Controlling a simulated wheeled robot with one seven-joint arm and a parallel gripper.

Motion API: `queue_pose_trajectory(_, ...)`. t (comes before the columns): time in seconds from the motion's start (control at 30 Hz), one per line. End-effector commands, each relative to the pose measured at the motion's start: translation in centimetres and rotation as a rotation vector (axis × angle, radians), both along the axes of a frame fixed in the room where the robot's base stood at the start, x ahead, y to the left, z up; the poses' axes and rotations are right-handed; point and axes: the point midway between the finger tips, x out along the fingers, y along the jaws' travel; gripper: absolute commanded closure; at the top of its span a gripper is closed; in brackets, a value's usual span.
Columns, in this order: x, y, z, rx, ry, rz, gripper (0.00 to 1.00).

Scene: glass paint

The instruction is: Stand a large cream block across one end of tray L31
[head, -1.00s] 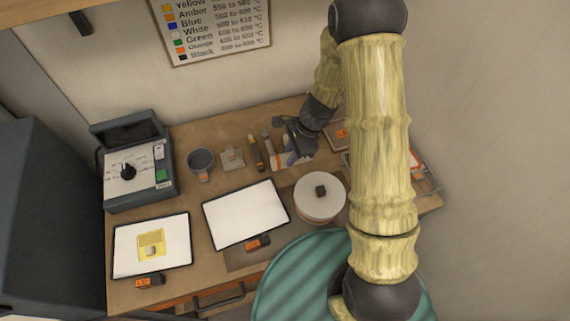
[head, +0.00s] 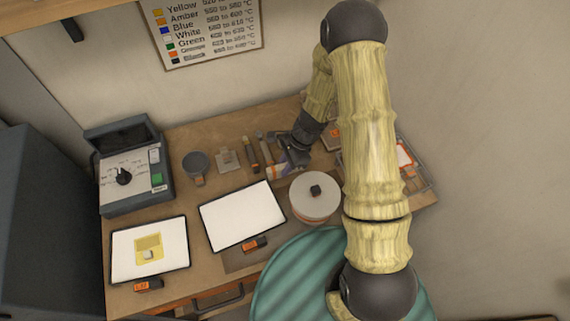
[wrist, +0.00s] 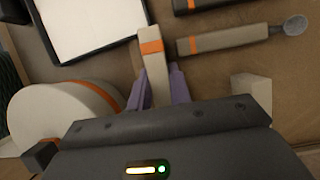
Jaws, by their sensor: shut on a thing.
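My gripper (wrist: 163,88) has purple fingers, shut on a cream block (wrist: 150,62) with an orange band, which sticks out between them. In the head view my gripper (head: 291,164) is low at the back right of the bench, and the block (head: 276,171) shows partly beside it. I cannot tell whether the block touches the bench. The tray with the orange tag that seems to read L31 (head: 122,268) lies at the front left. On its white surface are a yellow patch (head: 148,242) and a small pale piece (head: 148,255).
A second white tray (head: 240,215) lies between L31 and a round white turntable (head: 314,195). Handled tools (head: 251,152), a grey cup (head: 196,164) and a controller box (head: 130,172) stand behind. A pale block (wrist: 250,90) shows at right in the wrist view.

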Motion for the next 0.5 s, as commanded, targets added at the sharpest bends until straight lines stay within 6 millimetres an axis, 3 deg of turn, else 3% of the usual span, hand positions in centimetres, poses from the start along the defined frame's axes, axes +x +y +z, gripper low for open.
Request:
queue_pose_trajectory(0.17,0.0,0.01,-0.31,0.0,0.0,0.0,1.0)
queue_pose_trajectory(0.2,0.0,0.01,-0.33,0.0,0.0,0.0,0.78)
queue_pose_trajectory(0.3,0.0,0.01,-0.23,0.0,0.0,0.0,0.59)
queue_pose_trajectory(0.5,0.0,0.02,-0.22,0.0,0.0,0.0,0.58)
